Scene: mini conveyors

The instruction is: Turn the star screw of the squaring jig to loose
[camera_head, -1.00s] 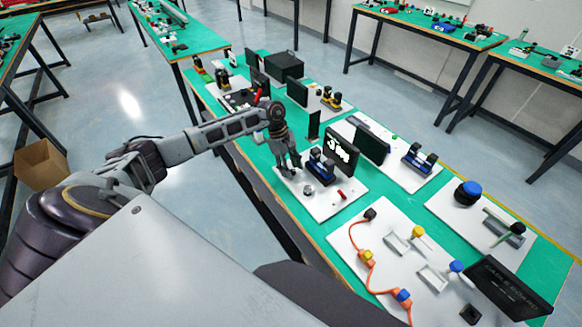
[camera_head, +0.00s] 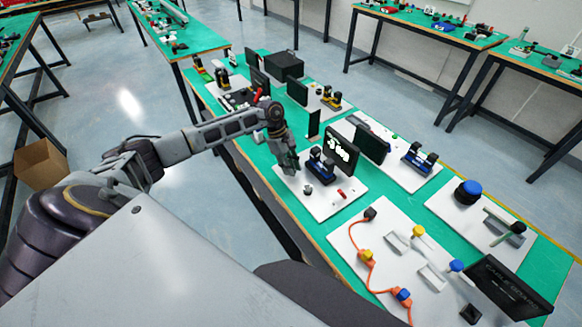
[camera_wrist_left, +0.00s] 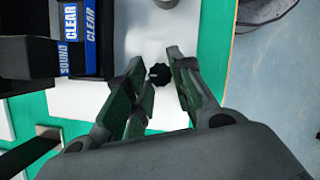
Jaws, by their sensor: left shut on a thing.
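The star screw (camera_wrist_left: 159,75) is a small black lobed knob on the white board (camera_wrist_left: 125,30) in the left wrist view. My left gripper (camera_wrist_left: 161,68) has its fingers closed around it from both sides. In the head view the left gripper (camera_head: 290,168) is lowered at the board's left side and hides the screw. The squaring jig (camera_head: 320,162), with dark blocks and blue parts, stands right of the gripper; its blue "CLEAR" labels (camera_wrist_left: 78,35) show in the wrist view. My right gripper is not in view.
A dark display (camera_head: 341,151) stands behind the jig. A small grey round part (camera_head: 308,189) and a red piece (camera_head: 341,193) are on the same board. A board with an orange cable (camera_head: 372,280) lies nearer. The green table's left edge is close to the gripper.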

